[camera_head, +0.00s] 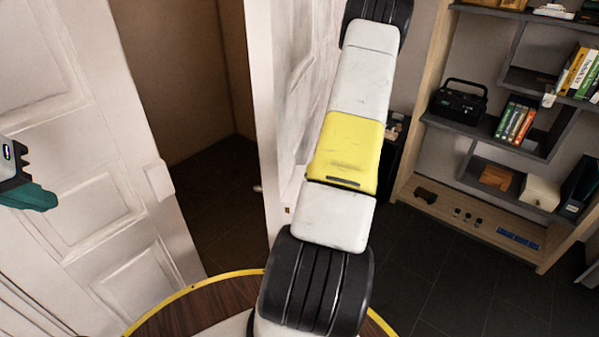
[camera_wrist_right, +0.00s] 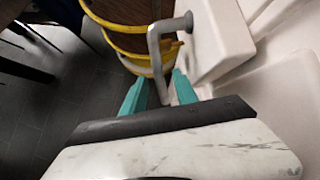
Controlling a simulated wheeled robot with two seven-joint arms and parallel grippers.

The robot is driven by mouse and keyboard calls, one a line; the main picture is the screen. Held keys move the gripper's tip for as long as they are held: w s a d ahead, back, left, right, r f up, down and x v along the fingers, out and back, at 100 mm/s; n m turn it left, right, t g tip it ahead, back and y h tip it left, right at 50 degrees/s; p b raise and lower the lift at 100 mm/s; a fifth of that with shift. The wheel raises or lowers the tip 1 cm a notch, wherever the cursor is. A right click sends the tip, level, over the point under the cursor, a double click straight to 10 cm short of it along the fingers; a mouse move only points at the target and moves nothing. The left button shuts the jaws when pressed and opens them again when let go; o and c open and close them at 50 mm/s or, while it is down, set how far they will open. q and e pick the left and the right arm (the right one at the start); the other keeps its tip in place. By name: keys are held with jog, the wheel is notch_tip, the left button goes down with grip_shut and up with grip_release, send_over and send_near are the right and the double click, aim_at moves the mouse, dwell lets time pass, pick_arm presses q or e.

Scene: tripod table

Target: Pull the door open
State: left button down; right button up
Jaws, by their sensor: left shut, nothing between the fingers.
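A white panelled door (camera_head: 290,95) stands ajar in the middle of the head view, partly behind my right arm, with its narrow edge facing me. Another white panelled leaf (camera_head: 95,190) is at the left, and a dark gap lies between the two. My left gripper (camera_head: 40,195) is shut and empty at the left edge, in front of that leaf. The head view hides this gripper.
A round brown surface with a yellow rim (camera_head: 190,305) is at the bottom of the head view. A shelf unit (camera_head: 430,95) with books and a black radio (camera_head: 460,103) stands at the right. Dark tiled floor (camera_head: 430,270) is open between them.

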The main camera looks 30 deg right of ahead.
jog(key=v, duration=0.7)
jog(key=shift+r, duration=0.1)
